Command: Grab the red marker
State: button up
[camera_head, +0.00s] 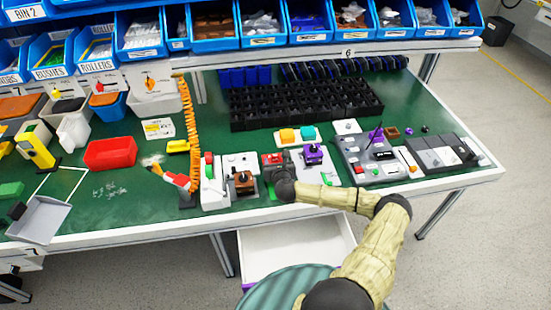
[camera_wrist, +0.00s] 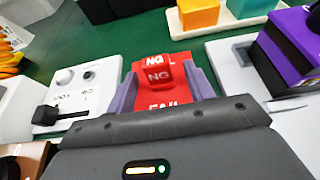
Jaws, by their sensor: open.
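A red block marked "NG" (camera_wrist: 158,74) stands on a red surface lettered "FAIL" in the wrist view. I take this block to be the red marker. My gripper (camera_wrist: 164,82) is open, with one grey-purple finger on each side of the block. I cannot tell whether the fingers touch it. In the head view my gripper (camera_head: 276,166) is over the front middle of the green bench, at the red piece (camera_head: 271,158), which it partly hides.
Left of my gripper is a white switch panel (camera_wrist: 78,88) with a black lever. To the right is a purple block (camera_wrist: 288,48). A black bin grid (camera_head: 300,104) stands farther back on the bench (camera_head: 130,215).

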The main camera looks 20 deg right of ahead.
jog(key=shift+w+f, duration=0.1)
jog(key=shift+w, duration=0.15)
dwell(0.3)
jog(key=c, duration=1)
jog(key=shift+c, duration=0.2)
notch_tip(320, 180, up, 10)
jog(key=shift+b, duration=0.35)
